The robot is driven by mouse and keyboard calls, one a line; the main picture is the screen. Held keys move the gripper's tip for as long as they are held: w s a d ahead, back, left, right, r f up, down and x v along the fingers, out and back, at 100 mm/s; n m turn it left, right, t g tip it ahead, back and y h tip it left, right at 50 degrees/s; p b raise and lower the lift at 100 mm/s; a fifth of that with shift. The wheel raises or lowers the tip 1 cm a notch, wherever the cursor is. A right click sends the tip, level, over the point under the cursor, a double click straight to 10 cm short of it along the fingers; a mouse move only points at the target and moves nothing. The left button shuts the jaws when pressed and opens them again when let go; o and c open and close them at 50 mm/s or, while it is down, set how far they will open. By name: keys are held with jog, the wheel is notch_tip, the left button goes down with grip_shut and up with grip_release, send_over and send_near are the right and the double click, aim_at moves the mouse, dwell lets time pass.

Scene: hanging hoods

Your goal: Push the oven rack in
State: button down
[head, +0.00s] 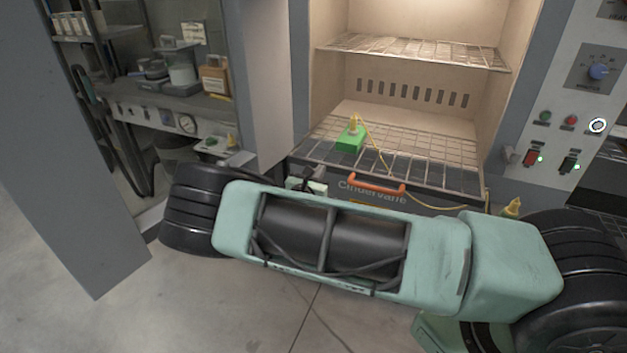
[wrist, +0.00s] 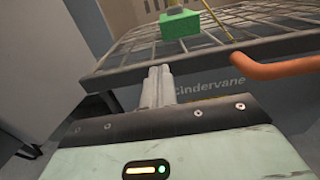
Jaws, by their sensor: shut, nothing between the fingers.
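The lower oven rack (head: 425,165) is a wire grid in the open oven, its front edge sticking out a little over the front panel. A green block (head: 351,139) with a yellow piece on top sits on its left part. The rack's front bar also crosses the wrist view (wrist: 215,58). My gripper (wrist: 159,72) is shut and empty, its fingertips close to the front bar, below the green block. I cannot tell whether they touch the bar. In the head view my arm hides most of the gripper.
An orange handle (head: 362,183) juts from the front panel, just right of my gripper. A yellow cord (head: 376,152) runs from the block over the rack's front edge. An upper rack (head: 415,50) sits inside the oven. A control panel (head: 568,110) is at right.

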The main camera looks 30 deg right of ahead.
jog(key=b+x, duration=0.4)
jog(key=x, duration=1.7)
jog(key=shift+f, duration=0.1)
jog(key=shift+w+d, duration=0.25)
jog(key=shift+d, duration=0.05)
jog(key=shift+w+d+r, duration=0.1)
jog(key=shift+d+r, duration=0.05)
jog(key=shift+r, duration=0.2)
